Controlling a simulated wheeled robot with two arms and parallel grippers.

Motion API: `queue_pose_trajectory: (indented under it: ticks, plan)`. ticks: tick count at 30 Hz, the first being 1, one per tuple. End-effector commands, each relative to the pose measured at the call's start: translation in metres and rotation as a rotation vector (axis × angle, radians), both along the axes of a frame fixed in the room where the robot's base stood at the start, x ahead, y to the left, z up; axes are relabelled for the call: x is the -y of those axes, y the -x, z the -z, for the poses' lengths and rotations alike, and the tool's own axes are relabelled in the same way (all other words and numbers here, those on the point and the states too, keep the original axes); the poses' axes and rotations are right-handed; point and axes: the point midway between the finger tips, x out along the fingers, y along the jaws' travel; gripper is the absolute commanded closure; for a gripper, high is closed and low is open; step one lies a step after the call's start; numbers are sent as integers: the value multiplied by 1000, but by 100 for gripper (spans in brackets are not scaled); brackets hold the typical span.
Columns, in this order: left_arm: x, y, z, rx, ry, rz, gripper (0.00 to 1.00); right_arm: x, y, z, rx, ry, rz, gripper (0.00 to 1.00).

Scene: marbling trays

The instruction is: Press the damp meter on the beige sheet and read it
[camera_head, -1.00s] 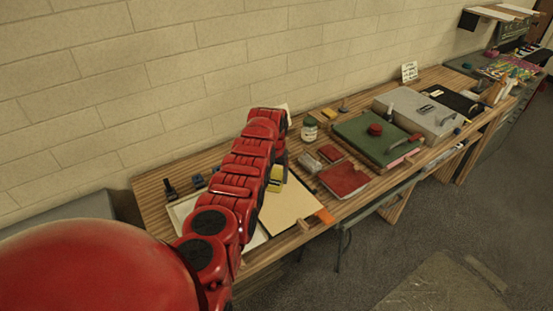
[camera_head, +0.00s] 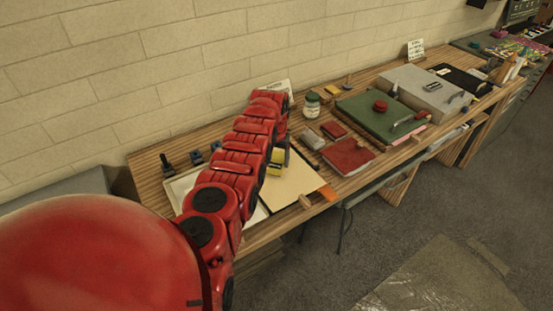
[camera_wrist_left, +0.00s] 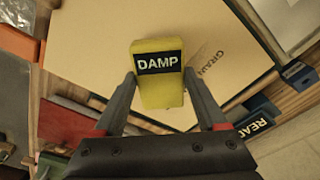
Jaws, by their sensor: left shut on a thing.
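The damp meter is a yellow block with a black DAMP label, seen in the left wrist view (camera_wrist_left: 161,92). I cannot tell whether the meter touches the sheet. No reading shows. My right gripper is not in view.
A white tray (camera_head: 178,187) lies left of the sheet, partly behind my arm. A red pad (camera_head: 348,157), a green board (camera_head: 378,120), a jar (camera_head: 312,106) and a grey case (camera_head: 430,92) stand to the right. An orange piece (camera_head: 328,193) lies at the sheet's front corner.

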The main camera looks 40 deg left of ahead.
Motion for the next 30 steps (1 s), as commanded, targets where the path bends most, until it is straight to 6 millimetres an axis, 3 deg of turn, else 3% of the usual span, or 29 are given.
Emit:
queue_pose_trajectory:
  ticks: [30]
  plan:
    - [0,0,5,-1,0,0,78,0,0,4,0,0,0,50]
